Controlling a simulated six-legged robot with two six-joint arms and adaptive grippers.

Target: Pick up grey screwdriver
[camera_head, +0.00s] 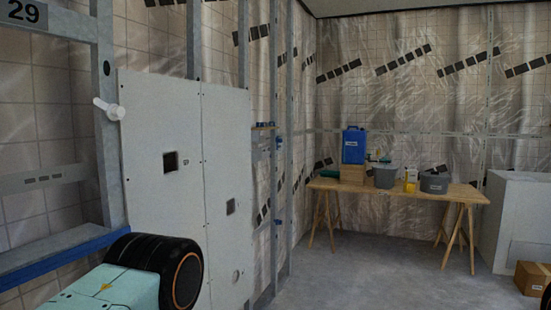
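I cannot make out a grey screwdriver in the head view. Small items (263,125) sit on a narrow ledge on the wall frame, too small to identify. The wooden trestle table (455,193) at the back holds several things, and no screwdriver can be told among them. A teal and black link of my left arm shows at the bottom left, but its gripper is out of frame. My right gripper is not in view.
White panels (225,130) cover part of the left wall frame. The table bears a blue canister (354,146), a grey bucket (385,178) and a dark tub (434,184). A cardboard box (530,278) lies at right. The middle floor (370,270) is clear.

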